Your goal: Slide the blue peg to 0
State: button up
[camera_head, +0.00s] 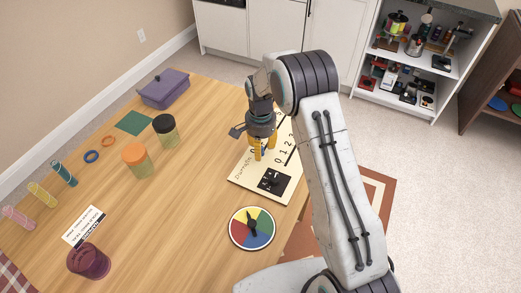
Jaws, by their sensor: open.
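A cream board (246,181) with printed numbers and lettering lies at the right side of the wooden table. The digits 0, 1 and 2 can be made out on it, and a black square with white marks sits at its near end. My gripper (263,153) points down over the board, with its yellow fingers open. I cannot make out the blue peg clearly; the gripper and arm cover part of the board. Whether the fingers are around the peg or touch the board cannot be told.
A coloured spinner disc (265,232) lies nearer on the table (185,215). Jars (136,160), a purple box (165,90), a dark red jar (88,261), a card (84,226), rings and small tubes stand to the left. A shelf (455,75) is behind.

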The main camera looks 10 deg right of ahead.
notch_tip(320, 180, up, 10)
jog(key=shift+r, duration=0.25)
dwell(0.8)
jog(key=s+f+n, duration=0.1)
jog(key=s+n, duration=0.1)
jog(key=n, duration=0.1)
jog(key=s+f+n+g, duration=0.1)
jog(key=s+f+n, duration=0.1)
jog(key=s+d+f+n, duration=0.1)
jog(key=s+n, duration=0.1)
jog(key=n, duration=0.1)
jog(key=shift+s+f+n+g, duration=0.2)
jog(key=shift+f+n+g, duration=0.1)
jog(key=shift+n+g, duration=0.3)
jog(key=shift+n, duration=0.6)
jog(key=s, duration=0.3)
jog(key=s+d+r, duration=0.1)
jog(key=s, duration=0.1)
jog(key=shift+s, duration=0.15)
jog(key=s+d+r+t+p, duration=0.1)
jog(key=s+d+r+t, duration=0.1)
jog(key=s+r, duration=0.6)
jog(key=s+d+r+t+p, duration=0.1)
jog(key=s+d+r+t, duration=0.2)
jog(key=s+r, duration=0.6)
jog(key=shift+s+d+t, duration=0.3)
jog(key=shift+s, duration=0.45)
